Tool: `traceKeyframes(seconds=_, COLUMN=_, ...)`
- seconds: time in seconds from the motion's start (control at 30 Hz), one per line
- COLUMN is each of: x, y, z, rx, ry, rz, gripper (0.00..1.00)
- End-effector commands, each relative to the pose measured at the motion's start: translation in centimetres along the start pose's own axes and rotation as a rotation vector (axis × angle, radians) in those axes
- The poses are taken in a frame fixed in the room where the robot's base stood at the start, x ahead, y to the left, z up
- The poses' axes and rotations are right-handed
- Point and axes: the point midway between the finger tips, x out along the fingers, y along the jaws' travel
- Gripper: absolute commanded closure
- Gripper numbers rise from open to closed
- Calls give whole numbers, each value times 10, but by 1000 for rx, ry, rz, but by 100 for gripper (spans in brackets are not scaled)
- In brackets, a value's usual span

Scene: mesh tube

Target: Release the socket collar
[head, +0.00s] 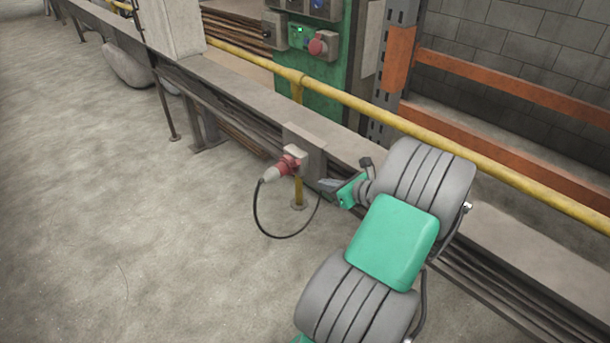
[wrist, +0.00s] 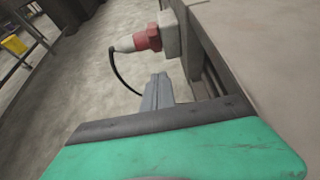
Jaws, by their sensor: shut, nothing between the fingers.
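The red socket collar (head: 288,163) sits on a socket fixed to a grey plate (head: 305,147) on the side of the bench. A plug with a pale body (head: 272,174) is in it, and a black cable hangs from the plug in a loop. The collar (wrist: 148,38) and plug (wrist: 125,43) also show in the wrist view, beyond my fingers. My gripper (head: 325,184) is to the right of the collar and a little below it, apart from it. In the wrist view my gripper (wrist: 158,80) is shut and empty.
A yellow rail (head: 350,102) runs along above the bench (head: 240,90), with a yellow post under the socket. A green cabinet (head: 325,65) with a red knob stands behind. The concrete floor at left is clear. The black cable (head: 262,225) hangs in front of the bench.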

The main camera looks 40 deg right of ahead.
Motion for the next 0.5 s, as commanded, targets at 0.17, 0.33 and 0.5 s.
traceKeyframes(seconds=0.17, x=42, y=2, z=-3, rx=-1, ry=0, rz=5, gripper=100)
traceKeyframes(seconds=0.33, x=75, y=1, z=3, rx=-6, ry=-2, rz=1, gripper=100)
traceKeyframes(seconds=0.5, x=78, y=0, z=30, rx=-3, ry=-1, rz=0, gripper=100)
